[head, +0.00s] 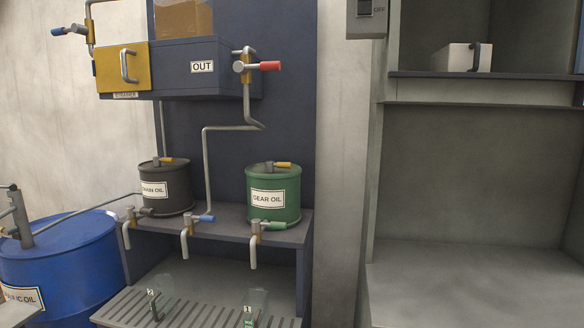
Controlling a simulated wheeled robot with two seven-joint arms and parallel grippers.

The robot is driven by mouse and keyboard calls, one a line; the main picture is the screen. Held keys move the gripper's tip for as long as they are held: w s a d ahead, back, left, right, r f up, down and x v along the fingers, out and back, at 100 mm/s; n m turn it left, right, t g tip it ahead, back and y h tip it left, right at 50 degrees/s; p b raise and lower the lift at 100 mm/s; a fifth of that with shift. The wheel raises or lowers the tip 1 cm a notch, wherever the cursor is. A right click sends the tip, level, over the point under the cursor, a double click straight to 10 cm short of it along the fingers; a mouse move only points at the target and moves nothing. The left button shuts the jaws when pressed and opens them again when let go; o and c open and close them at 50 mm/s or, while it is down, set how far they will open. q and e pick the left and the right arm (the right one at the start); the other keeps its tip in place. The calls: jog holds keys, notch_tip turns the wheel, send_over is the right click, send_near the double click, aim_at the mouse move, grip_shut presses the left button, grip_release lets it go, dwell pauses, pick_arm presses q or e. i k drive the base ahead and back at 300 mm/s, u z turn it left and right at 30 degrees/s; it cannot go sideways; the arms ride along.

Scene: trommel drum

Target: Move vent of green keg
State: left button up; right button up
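The green keg (273,205), labelled "GEAR OIL", stands upright on the dark shelf at the right end. Its vent (282,165) is on the lid, with a small yellow-orange lever pointing right. A tap with a green handle (274,226) sits at the shelf's front edge below this keg. Neither of my grippers shows in the head view.
A dark keg (166,190) with its own yellow vent lever stands left of the green keg. A pipe (207,170) runs down between them. The "OUT" tank (184,58) with a red-handled valve hangs above. A blue drum (65,262) stands at left.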

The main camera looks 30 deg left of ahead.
aim_at(269, 165)
jog(key=z, duration=2)
jog(key=k, duration=1.6)
jog(key=u, duration=1.8)
